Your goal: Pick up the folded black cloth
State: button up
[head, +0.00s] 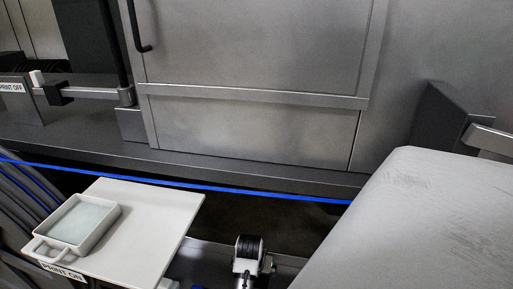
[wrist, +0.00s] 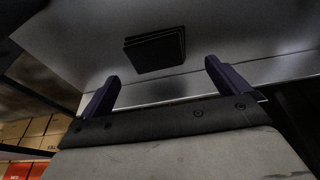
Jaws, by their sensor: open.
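The folded black cloth (wrist: 155,48) shows in the wrist view as a dark, layered rectangle on a grey surface, above the middle of the picture. My gripper (wrist: 161,70) is open in the wrist view, its two dark purple fingers spread wide and nothing between them. The cloth lies ahead of the fingertips, roughly in line with the gap, and apart from them. I cannot make out the cloth in the head view. My gripper's fingers are not clear there either.
In the head view, a white board (head: 165,215) holds a shallow white tray (head: 107,222) at left. A blue cable (head: 230,189) stretches across. A large grey padded block (head: 420,225) fills the right. Cardboard boxes (wrist: 40,128) show at lower left in the wrist view.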

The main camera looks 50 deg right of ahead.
jog(key=shift+p+x, duration=0.75)
jog(key=shift+x, duration=1.85)
jog(key=shift+s, duration=0.1)
jog(key=c, duration=0.9)
notch_tip(320, 180, up, 10)
jog(key=b, duration=0.2)
